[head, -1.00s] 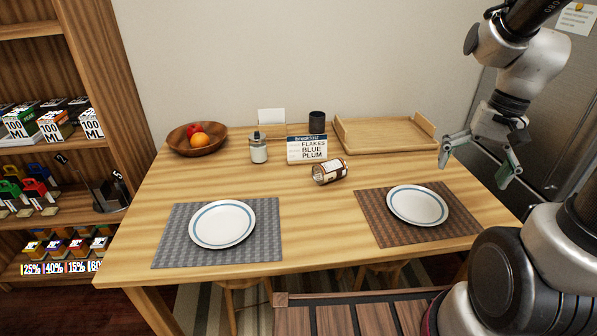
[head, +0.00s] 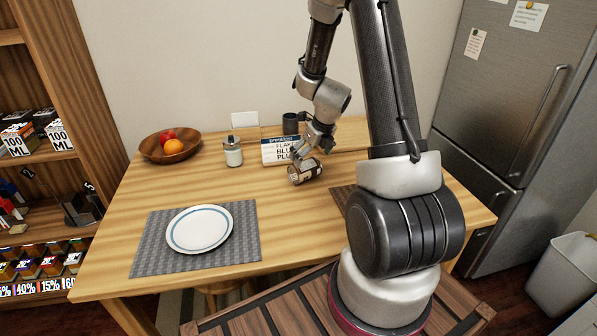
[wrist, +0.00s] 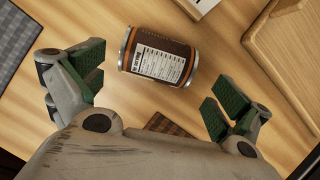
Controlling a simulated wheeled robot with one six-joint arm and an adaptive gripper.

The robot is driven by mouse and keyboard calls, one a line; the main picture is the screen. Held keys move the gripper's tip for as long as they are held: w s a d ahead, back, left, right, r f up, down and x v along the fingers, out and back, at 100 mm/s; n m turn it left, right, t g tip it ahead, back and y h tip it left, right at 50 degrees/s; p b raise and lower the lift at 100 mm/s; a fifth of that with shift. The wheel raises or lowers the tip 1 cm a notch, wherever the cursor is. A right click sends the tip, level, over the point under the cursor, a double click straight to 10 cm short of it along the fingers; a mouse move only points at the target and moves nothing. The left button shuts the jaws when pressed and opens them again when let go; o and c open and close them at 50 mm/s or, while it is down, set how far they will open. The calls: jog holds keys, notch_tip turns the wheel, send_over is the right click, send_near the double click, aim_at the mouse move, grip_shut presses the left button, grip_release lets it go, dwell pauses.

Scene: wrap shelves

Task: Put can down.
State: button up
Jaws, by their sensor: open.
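A plate (head: 200,229) on a grey placemat (head: 148,262) is front left. A wooden tray (wrist: 285,50) is nearby.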

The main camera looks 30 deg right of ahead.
aim_at(307, 164)
jog(key=x, duration=0.7)
jog(key=shift+a+f, duration=0.15)
jog(key=shift+f, duration=0.25)
jog(key=c, duration=1.1)
notch_tip(307, 164, up, 10)
jog(key=shift+r, duration=0.1)
